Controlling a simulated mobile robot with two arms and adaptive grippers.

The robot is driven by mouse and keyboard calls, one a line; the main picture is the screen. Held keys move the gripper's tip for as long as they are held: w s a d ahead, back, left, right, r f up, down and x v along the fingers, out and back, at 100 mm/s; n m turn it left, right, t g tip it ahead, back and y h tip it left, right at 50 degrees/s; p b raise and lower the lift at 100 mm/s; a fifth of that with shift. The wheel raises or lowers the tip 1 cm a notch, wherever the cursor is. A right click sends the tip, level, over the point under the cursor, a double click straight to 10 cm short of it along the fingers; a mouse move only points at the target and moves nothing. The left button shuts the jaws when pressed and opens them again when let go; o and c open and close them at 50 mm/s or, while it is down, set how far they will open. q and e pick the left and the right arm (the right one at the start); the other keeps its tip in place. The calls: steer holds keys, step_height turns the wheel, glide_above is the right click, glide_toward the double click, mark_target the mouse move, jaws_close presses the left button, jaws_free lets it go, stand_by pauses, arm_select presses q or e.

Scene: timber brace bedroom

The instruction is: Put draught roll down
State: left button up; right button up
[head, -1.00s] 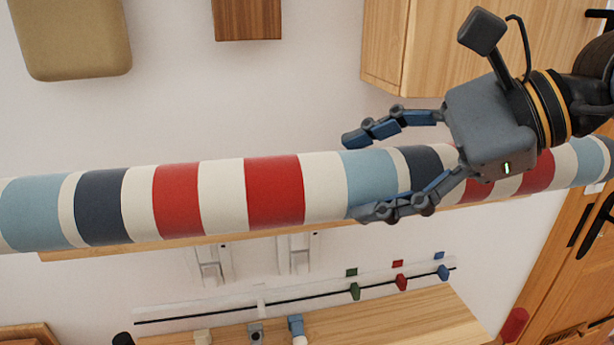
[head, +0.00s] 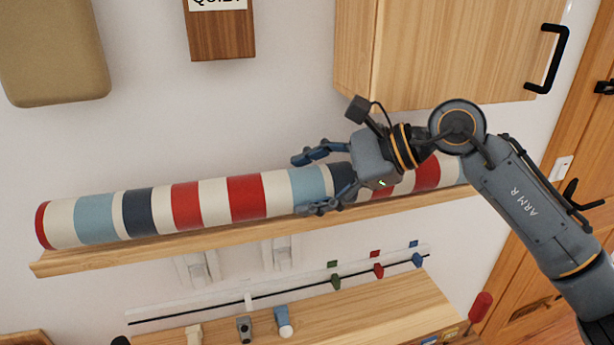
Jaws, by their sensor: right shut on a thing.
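The draught roll (head: 247,197) is a long striped roll in red, cream, light blue and navy. It lies lengthwise along a narrow wooden shelf (head: 130,252) on the wall. I cannot tell if it touches the shelf or hangs just above it. My right gripper (head: 308,182) is shut on the roll right of its middle, one finger along the upper side and one along the lower. Its hand and arm hide part of the roll's right end. My left gripper is not in view.
A wooden cabinet (head: 440,50) hangs above right. A tan padded panel (head: 52,50) and a wooden sign (head: 220,35) are on the wall. Below are a rail with coloured sliders (head: 378,270) and a wooden ledge (head: 370,310) with small switches. A door is at right.

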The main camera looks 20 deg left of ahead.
mark_target(332, 177)
steer(key=shift+w+a+f+p, duration=0.35)
steer(key=shift+w+a, duration=0.1)
steer(key=shift+w, duration=0.1)
steer(key=shift+w+f, duration=0.1)
steer(key=shift+f, duration=0.1)
steer(key=o, duration=1.4)
steer(key=shift+f, duration=0.2)
steer(key=o, duration=0.4)
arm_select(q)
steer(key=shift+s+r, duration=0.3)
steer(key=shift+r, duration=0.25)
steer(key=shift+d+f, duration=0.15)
arm_select(e)
steer(key=shift+d+r, duration=0.1)
steer(key=shift+d, duration=0.05)
steer(key=b+v, duration=0.3)
steer(key=v, duration=0.3)
steer(key=shift+d, duration=0.15)
steer(key=shift+d+r+b, duration=0.3)
steer(key=shift+d+r, duration=0.1)
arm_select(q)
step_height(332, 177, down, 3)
